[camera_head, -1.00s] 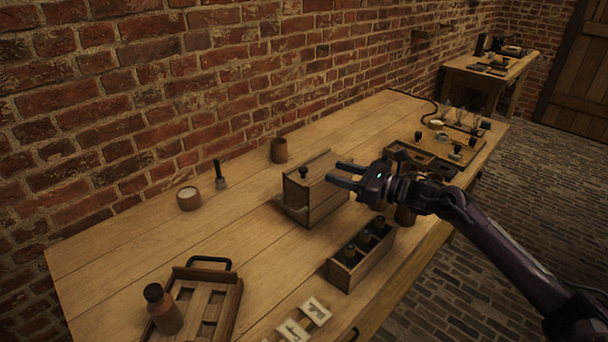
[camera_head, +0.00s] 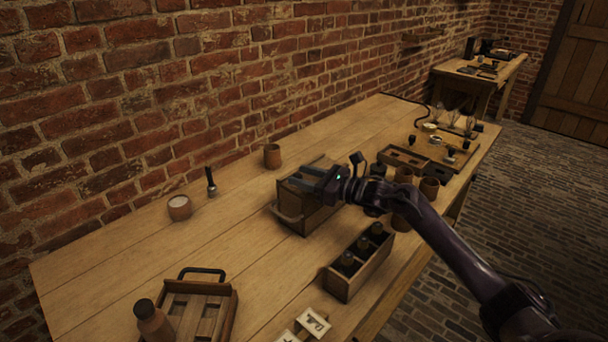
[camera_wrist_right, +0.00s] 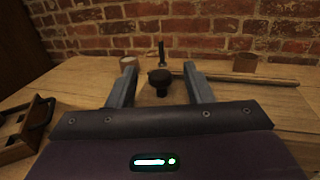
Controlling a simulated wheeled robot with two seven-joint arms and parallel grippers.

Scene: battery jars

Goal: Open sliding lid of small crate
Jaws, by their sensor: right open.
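The small wooden crate (camera_head: 314,217) stands on the workbench, with a loop handle on its near-left end. Its lid is mostly covered by my right gripper in the head view. My right gripper (camera_head: 297,178) is open above the crate's top. In the right wrist view, the dark round lid knob (camera_wrist_right: 160,80) shows between the two spread fingers of the right gripper (camera_wrist_right: 159,67), with a gap on each side. The knob is hidden in the head view. My left gripper is not in view.
An open box of dark bottles (camera_head: 357,262) stands in front of the crate. A wooden cup (camera_head: 272,156) stands behind it. A slatted wooden tray (camera_head: 227,309) and a brown bottle (camera_head: 153,322) are at the front left.

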